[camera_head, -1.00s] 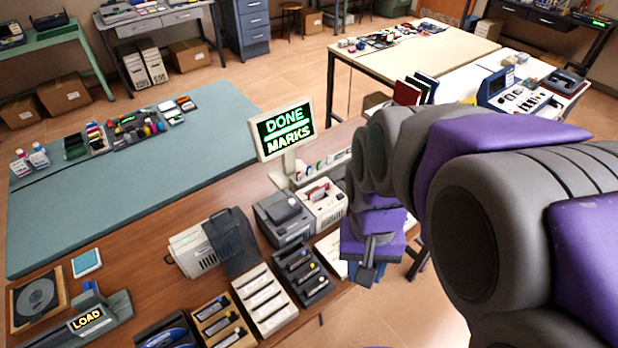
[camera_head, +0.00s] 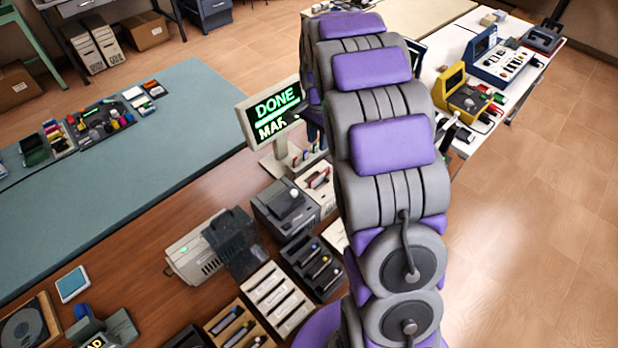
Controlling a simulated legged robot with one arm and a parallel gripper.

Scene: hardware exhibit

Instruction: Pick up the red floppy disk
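A small red, flat piece (camera_head: 318,177) sits in the top of a pale beige box on the wooden counter, just left of my arm. It may be the red floppy disk, but it is too small to be sure. My arm rises through the middle of the view and reaches away over the counter. A dark purple part of its far end shows beside the right edge of the "DONE" screen (camera_head: 272,110).
A grey device (camera_head: 285,205) stands beside the beige box. A black tray (camera_head: 312,268) and a white slotted rack (camera_head: 275,300) lie nearer. A yellow device (camera_head: 465,98) and a blue console (camera_head: 500,55) stand on the white table at right. The floor at right is clear.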

